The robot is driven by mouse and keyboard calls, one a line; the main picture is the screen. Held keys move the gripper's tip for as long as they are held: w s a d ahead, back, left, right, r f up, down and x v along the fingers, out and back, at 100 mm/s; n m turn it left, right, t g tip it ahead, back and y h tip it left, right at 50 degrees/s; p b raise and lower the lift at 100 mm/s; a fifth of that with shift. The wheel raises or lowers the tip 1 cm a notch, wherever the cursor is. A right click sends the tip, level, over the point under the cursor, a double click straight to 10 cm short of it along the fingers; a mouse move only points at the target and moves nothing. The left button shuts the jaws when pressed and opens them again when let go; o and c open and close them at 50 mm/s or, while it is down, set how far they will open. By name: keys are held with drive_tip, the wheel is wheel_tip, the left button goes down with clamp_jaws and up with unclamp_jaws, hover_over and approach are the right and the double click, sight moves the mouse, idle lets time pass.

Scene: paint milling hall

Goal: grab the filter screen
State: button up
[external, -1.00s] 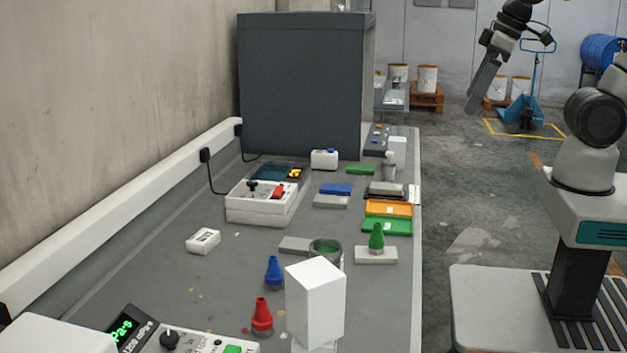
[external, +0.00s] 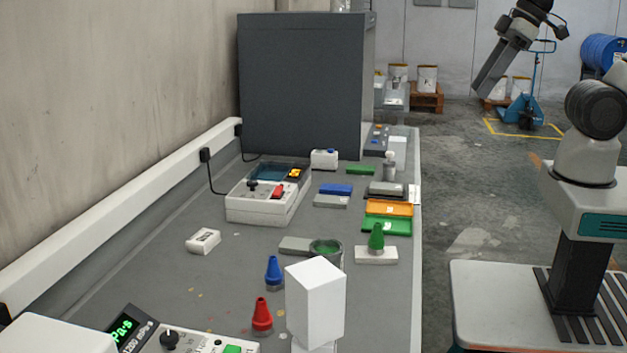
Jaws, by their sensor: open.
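My gripper (external: 484,84) hangs from the raised arm at the upper right, pointing down and to the left. It is open, with nothing seen in it, and in the picture it lies to the right of the grey workbench (external: 190,290), well away from the things on it. I cannot pick out the filter screen for certain. Small flat items lie on the bench, among them an orange tray (external: 388,207), a green tray (external: 398,227) and grey blocks (external: 331,202), but none shows a clear mesh.
A large dark grey cabinet (external: 300,85) stands at the bench's far end. A white box (external: 316,300), red nozzle (external: 262,315), blue nozzle (external: 273,270), green nozzle (external: 376,237) and paint can (external: 326,253) crowd the near bench.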

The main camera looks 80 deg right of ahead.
drive_tip(key=w+a+r+n+t+y+b, duration=0.1)
drive_tip(key=w+a+b, duration=0.25)
drive_tip(key=w, duration=0.45)
drive_tip(key=w+a+r+n+y+b, duration=0.1)
drive_tip(key=w+a+n+y+b, duration=0.2)
drive_tip(key=w, duration=0.4)
drive_tip(key=m+g+h+b, duration=0.25)
drive_tip(key=m+h, duration=0.35)
drive_tip(key=m, duration=0.3)
hover_over(392, 162)
drive_tip(key=s+a, duration=0.4)
drive_tip(key=s, duration=0.1)
wheel_tip(392, 162, down, 23)
drive_tip(key=x, duration=0.7)
drive_tip(key=b+x, duration=0.1)
drive_tip(key=x, duration=0.3)
drive_tip(key=shift+s+d+f, duration=0.15)
drive_tip(key=shift+f, duration=0.25)
drive_tip(key=shift+d+x, duration=0.25)
drive_tip(key=shift+x, duration=1.2)
drive_tip(key=shift+d+x, duration=0.25)
drive_tip(key=shift+x, duration=1.2)
drive_tip(key=shift+r, duration=0.15)
drive_tip(key=shift+c, duration=0.3)
